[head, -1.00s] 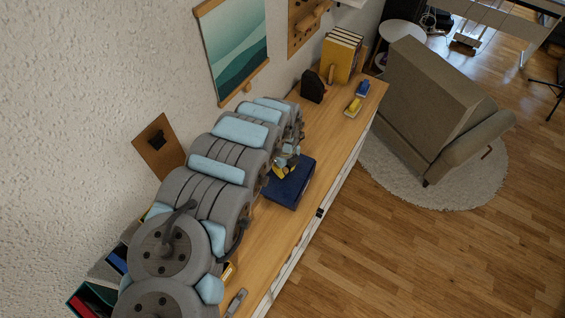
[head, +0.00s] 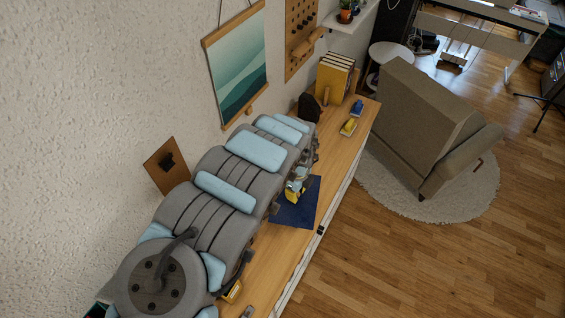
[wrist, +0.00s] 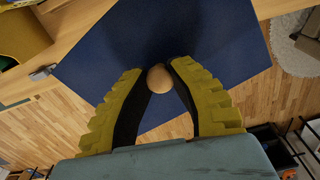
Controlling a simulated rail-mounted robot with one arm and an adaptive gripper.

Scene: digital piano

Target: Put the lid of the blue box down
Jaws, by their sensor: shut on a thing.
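The blue lid (wrist: 85,75) fills much of the wrist view as a flat dark blue panel with a round wooden knob (wrist: 159,79). My gripper (wrist: 158,82) is shut on this knob, one yellow ridged finger on each side. In the head view, the lid (head: 288,215) shows as a dark blue panel over the wooden cabinet top near its front edge. My gripper (head: 294,193) is above it, partly covered by my arm. I cannot make out the box body, or whether the lid touches anything below.
The wooden cabinet top (head: 343,150) runs along the wall. Yellow books (head: 335,80), a black object (head: 309,107), and small yellow (head: 348,127) and blue (head: 357,107) items stand at its far end. An armchair (head: 425,115) is to the right on a round rug.

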